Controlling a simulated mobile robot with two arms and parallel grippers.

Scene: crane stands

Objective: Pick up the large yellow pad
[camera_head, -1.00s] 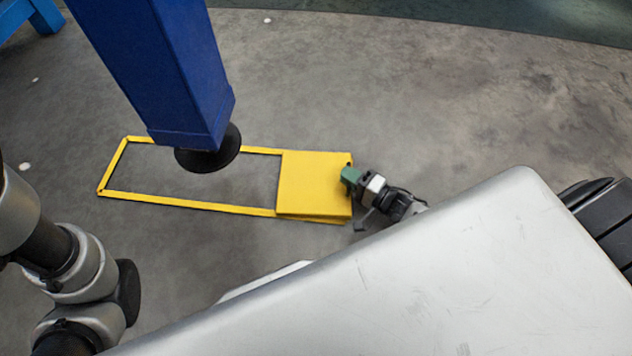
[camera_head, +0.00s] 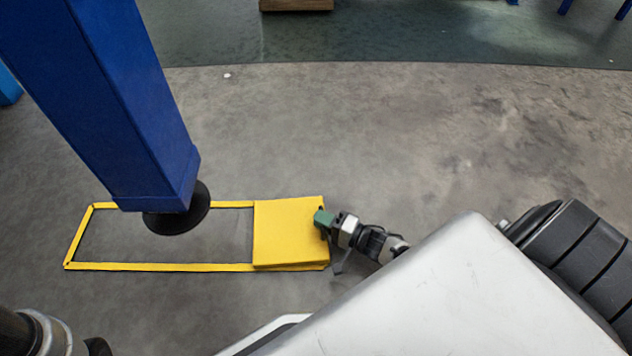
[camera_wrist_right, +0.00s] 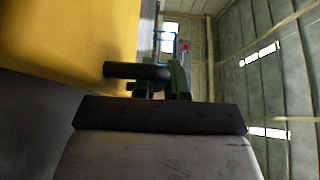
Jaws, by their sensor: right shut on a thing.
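The large yellow pad (camera_head: 290,230) is a solid square slab at the right end of a yellow rectangular outline (camera_head: 160,267) on the floor. My right gripper (camera_head: 324,218), with green fingers, is at the pad's right edge. In the right wrist view the yellow surface of the pad (camera_wrist_right: 70,35) fills the upper left, and a dark bar (camera_wrist_right: 138,71) sticks out from it to the green fingers (camera_wrist_right: 175,78). The right gripper is shut on the pad at this bar. Whether the pad is clear of the floor I cannot tell.
A blue crane leg (camera_head: 110,100) with a round black foot (camera_head: 178,210) stands over the outline, left of the pad. The grey floor (camera_head: 420,140) right of and behind the pad is clear. A brown block (camera_head: 296,5) shows at the far top.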

